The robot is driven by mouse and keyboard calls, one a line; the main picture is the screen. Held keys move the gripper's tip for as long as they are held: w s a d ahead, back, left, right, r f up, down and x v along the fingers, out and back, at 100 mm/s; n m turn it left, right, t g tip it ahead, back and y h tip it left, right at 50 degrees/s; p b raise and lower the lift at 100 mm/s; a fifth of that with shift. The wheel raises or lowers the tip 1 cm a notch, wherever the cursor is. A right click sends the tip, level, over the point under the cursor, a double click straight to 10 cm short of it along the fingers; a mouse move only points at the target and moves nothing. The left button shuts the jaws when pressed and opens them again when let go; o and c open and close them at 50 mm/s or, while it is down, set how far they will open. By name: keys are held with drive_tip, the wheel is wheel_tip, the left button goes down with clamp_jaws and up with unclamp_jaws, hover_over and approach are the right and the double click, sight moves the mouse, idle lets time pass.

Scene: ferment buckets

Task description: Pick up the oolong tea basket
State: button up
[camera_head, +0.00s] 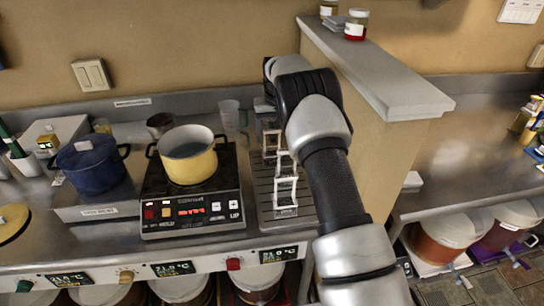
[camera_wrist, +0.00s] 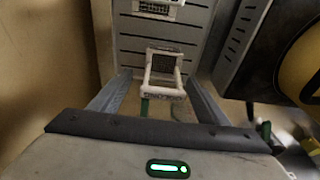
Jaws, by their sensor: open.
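In the wrist view, one basket (camera_wrist: 163,88) lies between my fingers, with a small label too blurred to read. A second basket (camera_wrist: 158,8) shows at the top edge. I cannot tell by label which one is oolong. My gripper (camera_wrist: 158,84) is open and empty, a finger to each side of the basket. In the head view my arm hides most of it.
A yellow pot (camera_head: 189,163) stands on the hot plate (camera_head: 195,212) left of the tray. A blue lidded pot (camera_head: 92,166) is farther left. A tan partition (camera_head: 400,150) with a grey ledge (camera_head: 385,80) rises close on the right. A clear cup (camera_head: 229,113) stands behind.

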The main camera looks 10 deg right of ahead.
sight(272, 150)
drive_tip(key=f, duration=0.3)
drive_tip(key=w+f, duration=0.1)
drive_tip(key=shift+a+f+p, duration=0.25)
drive_tip(key=shift+f+p, duration=0.15)
drive_tip(key=shift+s, duration=0.1)
drive_tip(key=shift+r, duration=0.1)
drive_tip(key=c, duration=1.5)
